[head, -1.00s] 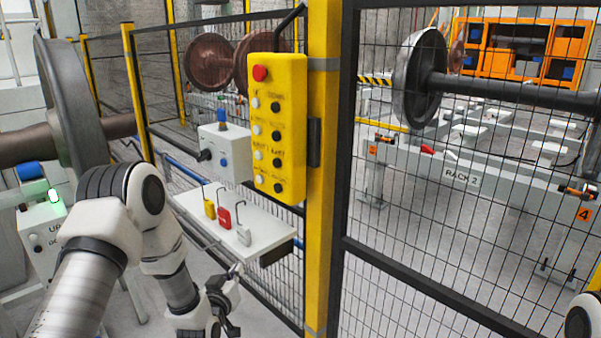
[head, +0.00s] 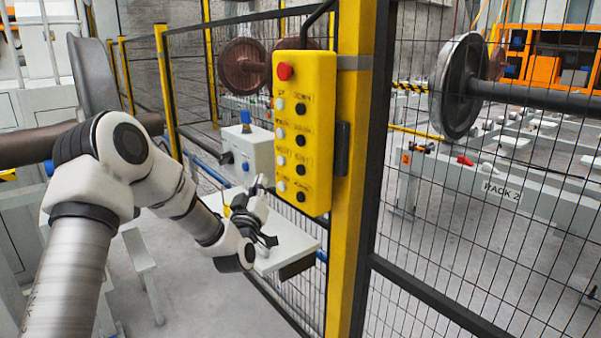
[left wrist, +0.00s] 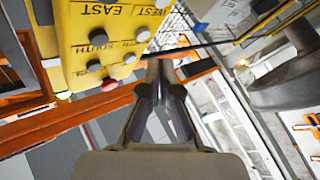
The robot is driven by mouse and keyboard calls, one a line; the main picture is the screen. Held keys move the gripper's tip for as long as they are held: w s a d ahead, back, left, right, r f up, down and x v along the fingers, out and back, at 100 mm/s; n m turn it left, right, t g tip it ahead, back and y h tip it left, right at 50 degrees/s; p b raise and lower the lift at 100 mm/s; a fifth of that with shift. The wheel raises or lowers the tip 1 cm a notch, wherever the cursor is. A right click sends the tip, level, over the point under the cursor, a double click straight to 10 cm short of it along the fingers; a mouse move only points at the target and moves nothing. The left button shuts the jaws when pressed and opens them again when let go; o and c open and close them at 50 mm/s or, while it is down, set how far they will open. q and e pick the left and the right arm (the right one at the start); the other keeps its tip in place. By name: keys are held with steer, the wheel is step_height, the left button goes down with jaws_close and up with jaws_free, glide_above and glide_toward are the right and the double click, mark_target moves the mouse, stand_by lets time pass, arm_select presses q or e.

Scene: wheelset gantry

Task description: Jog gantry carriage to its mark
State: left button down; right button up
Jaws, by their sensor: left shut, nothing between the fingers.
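The yellow control pendant (head: 316,195) hangs on the yellow fence post, with a red button (head: 285,71) on top and white and black buttons in two columns below. My left gripper (head: 262,184) is shut and empty, near the pendant's lower left edge; I cannot tell whether it touches. In the left wrist view the pendant (left wrist: 85,42) appears upside down, with EAST, WEST and SOUTH labels readable. The shut fingers (left wrist: 158,70) point just beside its button face there. I cannot make out the gantry carriage or its mark. My right gripper is out of view.
A white shelf (head: 290,240) and a grey box with a blue knob (head: 248,150) are behind my left gripper. The mesh fence and yellow post (head: 352,200) stand at the right. Beyond are a wheelset (head: 458,88) and the RACK 2 frame (head: 500,192).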

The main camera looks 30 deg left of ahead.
mark_target(300, 170)
arm_select(q)
steer(key=w+d+b, duration=0.1)
steer(key=w+d, duration=0.2)
steer(key=w, duration=0.4)
steer(key=shift+w+d, duration=0.2)
steer(key=shift+w, duration=0.2)
steer(key=shift+r, duration=0.1)
steer(key=shift+w+b, duration=0.1)
steer(key=shift+b, duration=0.2)
stand_by(0.7)
steer(key=shift+w+d, duration=0.15)
steer(key=shift+w, duration=0.15)
steer(key=shift+w+d, duration=0.15)
steer(key=shift+w, duration=0.2)
stand_by(0.6)
steer(key=shift+s+b, duration=0.1)
steer(key=shift+b, duration=0.2)
stand_by(2.5)
steer(key=shift+s+a, duration=0.3)
steer(key=shift+s, duration=0.35)
